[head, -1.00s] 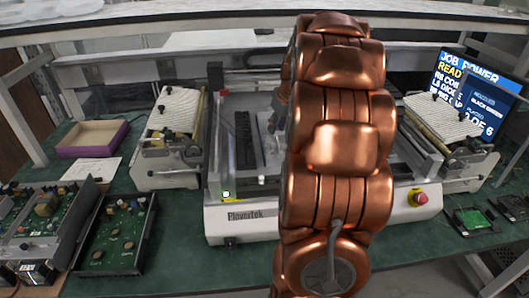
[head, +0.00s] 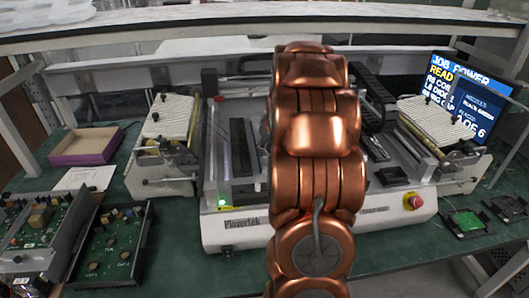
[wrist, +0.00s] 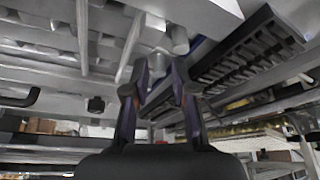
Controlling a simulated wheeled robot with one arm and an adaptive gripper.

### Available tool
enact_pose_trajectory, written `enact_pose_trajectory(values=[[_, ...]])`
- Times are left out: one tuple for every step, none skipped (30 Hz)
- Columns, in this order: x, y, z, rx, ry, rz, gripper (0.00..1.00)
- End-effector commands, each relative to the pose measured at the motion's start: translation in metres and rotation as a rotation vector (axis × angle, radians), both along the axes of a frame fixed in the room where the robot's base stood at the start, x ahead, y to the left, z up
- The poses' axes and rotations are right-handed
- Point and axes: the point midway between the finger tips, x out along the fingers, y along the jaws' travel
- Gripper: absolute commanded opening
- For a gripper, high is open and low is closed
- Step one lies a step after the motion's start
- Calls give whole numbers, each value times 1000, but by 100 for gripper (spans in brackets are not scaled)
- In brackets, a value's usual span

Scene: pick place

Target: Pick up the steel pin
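My gripper (wrist: 158,76) shows from behind in the wrist view, with its two dark fingers apart and bent inward at the tips. A short grey metal cylinder (wrist: 156,62) shows between or just beyond the fingertips. It may be the steel pin, but I cannot tell whether the fingers touch it. In the head view my copper-coloured arm stands in front of the machine and hides my gripper. No steel pin can be made out there.
The white machine (head: 235,236) stands mid-bench, with a red stop button (head: 415,202) at its front right. A purple-sided box (head: 84,158) and open circuit-board trays (head: 110,245) lie to the left. A screen (head: 480,108) stands at right. A dark slotted rail (wrist: 245,52) runs close to my gripper.

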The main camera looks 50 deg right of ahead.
Motion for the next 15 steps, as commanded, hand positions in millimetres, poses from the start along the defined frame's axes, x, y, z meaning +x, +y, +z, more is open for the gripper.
enact_pose_trajectory(values=[[1,0,-2,1,1,0,26],[1,0,-4,0,1,0,26],[2,0,-4,-1,0,1,26],[2,0,-4,-1,0,1,26],[2,0,-5,-1,0,1,26],[2,-1,-4,-1,0,1,26],[2,-1,-4,-1,0,1,26],[2,0,-4,-1,0,1,26],[2,-1,-5,-1,0,1,22],[2,0,-5,-1,0,1,18],[2,0,-5,-1,0,1,15],[2,0,-5,-1,0,1,11],[2,0,-5,-1,0,1,8],[2,0,-5,-1,0,1,5],[2,0,-5,-1,0,1,1]])
